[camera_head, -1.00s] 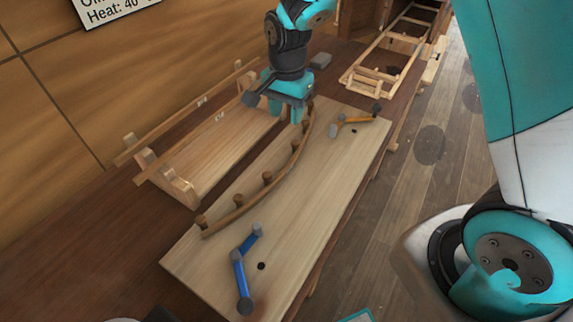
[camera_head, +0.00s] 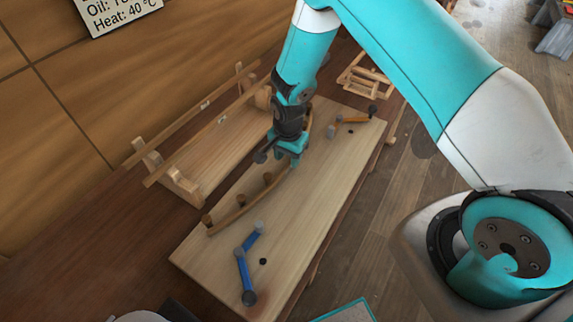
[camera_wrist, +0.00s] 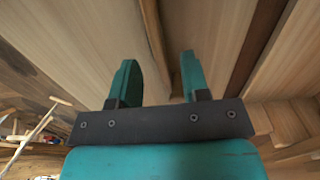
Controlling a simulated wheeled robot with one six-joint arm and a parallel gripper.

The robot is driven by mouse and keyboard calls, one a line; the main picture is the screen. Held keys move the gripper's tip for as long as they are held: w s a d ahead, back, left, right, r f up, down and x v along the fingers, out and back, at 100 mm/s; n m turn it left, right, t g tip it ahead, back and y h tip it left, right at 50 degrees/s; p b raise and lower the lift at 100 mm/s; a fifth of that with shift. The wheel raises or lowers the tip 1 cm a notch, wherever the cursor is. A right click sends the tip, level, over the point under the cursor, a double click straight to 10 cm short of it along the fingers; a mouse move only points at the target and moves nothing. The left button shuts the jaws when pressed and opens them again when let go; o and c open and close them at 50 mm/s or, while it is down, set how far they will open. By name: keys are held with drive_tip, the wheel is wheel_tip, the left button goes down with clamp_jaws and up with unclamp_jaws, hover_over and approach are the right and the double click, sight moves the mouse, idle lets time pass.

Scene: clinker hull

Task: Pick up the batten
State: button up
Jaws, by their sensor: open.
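A curved wooden strip (camera_head: 255,207) lies along a row of dark pegs on a pale board; I take it for the batten. My gripper (camera_head: 292,160) is over the strip's middle to far part, pointing down, and hides some of it. In the wrist view my gripper (camera_wrist: 159,62) is open and empty. The strip (camera_wrist: 154,35) runs through the gap between its fingers in that view; I cannot tell how far above it they are. Two straight thin strips (camera_head: 203,139) rest on a wooden cradle at the left.
The pale board (camera_head: 310,205) also carries a blue jointed piece (camera_head: 242,262) at the near end and an orange one (camera_head: 355,119) at the far right. The cradle (camera_head: 184,188) stands close on the left. A wooden frame (camera_head: 365,80) lies beyond.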

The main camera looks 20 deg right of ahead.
sight(289, 164)
drive_tip(key=shift+d+f+p, duration=0.1)
drive_tip(key=shift+f+p, duration=0.35)
drive_tip(key=shift+f, duration=1.05)
clamp_jaws()
drive_tip(key=shift+r, duration=0.1)
